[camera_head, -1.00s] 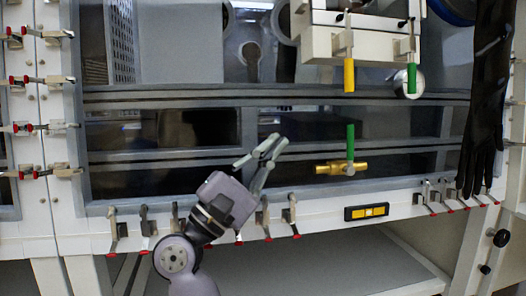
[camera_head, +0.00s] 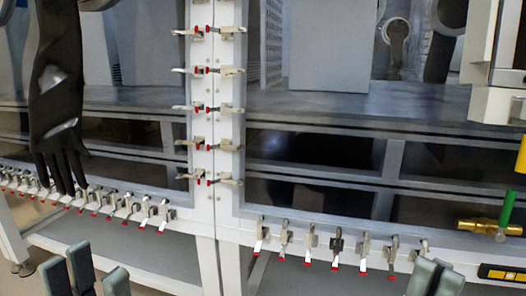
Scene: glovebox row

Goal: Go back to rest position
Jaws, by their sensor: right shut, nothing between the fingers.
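My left gripper (camera_head: 97,275) shows at the bottom left edge of the head view, fingers pointing up. Its fingers stand apart with nothing seen between them. My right gripper (camera_head: 438,280) shows at the bottom right edge, its fingers close together and empty. Both grippers appear in front of the glovebox row, below the clamp line. Only the finger ends show; the rest of both arms is out of frame.
A black glove (camera_head: 57,100) hangs at the left. Red-tipped clamps (camera_head: 310,242) line the lower frame and the white post (camera_head: 202,140). A brass valve with a green handle (camera_head: 503,215) and a yellow level (camera_head: 503,272) are at the right.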

